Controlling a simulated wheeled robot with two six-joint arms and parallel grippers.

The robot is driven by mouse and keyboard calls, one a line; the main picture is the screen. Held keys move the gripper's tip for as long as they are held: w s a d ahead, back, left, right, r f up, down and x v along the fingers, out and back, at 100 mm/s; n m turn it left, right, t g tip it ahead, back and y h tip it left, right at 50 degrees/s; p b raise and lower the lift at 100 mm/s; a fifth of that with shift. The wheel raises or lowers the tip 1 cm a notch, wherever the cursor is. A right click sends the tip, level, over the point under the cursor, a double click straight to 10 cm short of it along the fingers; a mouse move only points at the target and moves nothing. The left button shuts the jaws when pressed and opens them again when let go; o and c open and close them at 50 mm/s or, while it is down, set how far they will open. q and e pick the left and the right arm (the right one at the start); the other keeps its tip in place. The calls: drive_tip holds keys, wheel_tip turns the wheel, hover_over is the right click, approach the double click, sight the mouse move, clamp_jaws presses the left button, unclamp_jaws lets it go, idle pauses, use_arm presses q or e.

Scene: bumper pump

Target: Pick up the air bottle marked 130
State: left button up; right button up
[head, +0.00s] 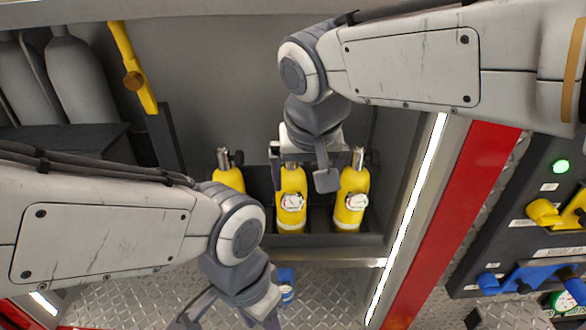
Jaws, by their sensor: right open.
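Three yellow air bottles stand side by side in a grey rack inside the compartment: a left one (229,179), a middle one (291,183) and a right one (352,185). The middle and right bottles each show a white round gauge or tag on the front. I cannot read the number 130 on any of them. My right gripper (301,176) is open at the top of the middle bottle, hiding its valve; whether it touches is unclear. My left gripper (230,314) is low in the picture, partly cut off, and its jaw state is unclear. My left forearm hides part of the left bottle.
Grey cylinders (82,75) stand at the upper left, beside a yellow bar (133,68). The rack's front lip (325,241) runs below the bottles. A blue object (287,284) is near my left gripper. A red post (450,220) and a valve panel (520,220) are at right.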

drive_tip(key=w+p, duration=0.1)
drive_tip(key=w, duration=0.3)
drive_tip(key=w+p, duration=0.2)
drive_tip(key=w, duration=0.2)
drive_tip(key=w+a+p, duration=0.1)
drive_tip(key=w+p, duration=0.1)
drive_tip(key=w, duration=0.2)
drive_tip(key=shift+w+r, duration=0.3)
drive_tip(key=shift+w, duration=0.05)
drive_tip(key=shift+p+x, duration=0.85)
drive_tip(key=shift+x, duration=1.7)
clamp_jaws()
drive_tip(key=shift+w+r, duration=0.1)
drive_tip(key=shift+r, duration=0.15)
